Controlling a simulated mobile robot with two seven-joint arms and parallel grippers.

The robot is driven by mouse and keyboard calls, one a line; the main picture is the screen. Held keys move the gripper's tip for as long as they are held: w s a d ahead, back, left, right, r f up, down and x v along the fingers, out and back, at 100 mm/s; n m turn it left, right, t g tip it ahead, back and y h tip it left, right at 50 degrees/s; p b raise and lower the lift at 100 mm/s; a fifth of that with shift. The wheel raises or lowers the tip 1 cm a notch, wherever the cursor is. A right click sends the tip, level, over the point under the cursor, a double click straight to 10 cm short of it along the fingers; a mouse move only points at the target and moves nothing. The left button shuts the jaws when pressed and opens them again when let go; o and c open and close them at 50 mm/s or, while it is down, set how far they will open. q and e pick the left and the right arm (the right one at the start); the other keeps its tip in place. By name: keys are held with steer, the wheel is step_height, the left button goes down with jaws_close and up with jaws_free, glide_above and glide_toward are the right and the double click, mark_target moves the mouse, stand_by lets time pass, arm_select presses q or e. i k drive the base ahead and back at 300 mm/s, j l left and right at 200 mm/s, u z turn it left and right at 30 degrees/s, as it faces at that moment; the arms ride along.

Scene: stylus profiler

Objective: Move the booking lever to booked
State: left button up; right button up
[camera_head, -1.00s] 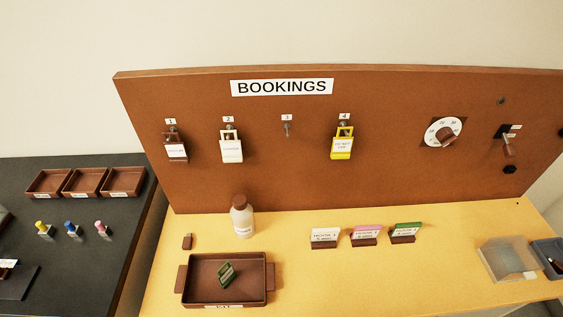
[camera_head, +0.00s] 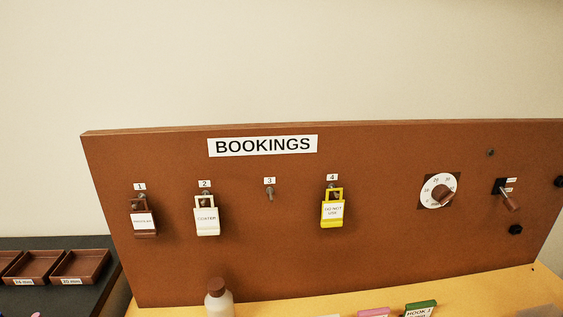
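The booking lever (camera_head: 510,201) is on the right part of the brown BOOKINGS board (camera_head: 330,258). It has a brown handle on a black plate, and the handle points down and to the right. Two small white labels (camera_head: 511,184) sit beside the plate, one above the other. Their print is too small to read, so I cannot tell which position the lever is at. Neither of my grippers shows in the head view.
A round dial (camera_head: 438,191) is left of the lever. Black knobs (camera_head: 516,230) are near it. Tags hang on hooks 1, 2 and 4, including a yellow one (camera_head: 332,212); hook 3 (camera_head: 270,194) is bare. A bottle (camera_head: 218,299) stands on the yellow table (camera_head: 285,306).

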mark_target(511, 203)
steer(key=z, duration=1.55)
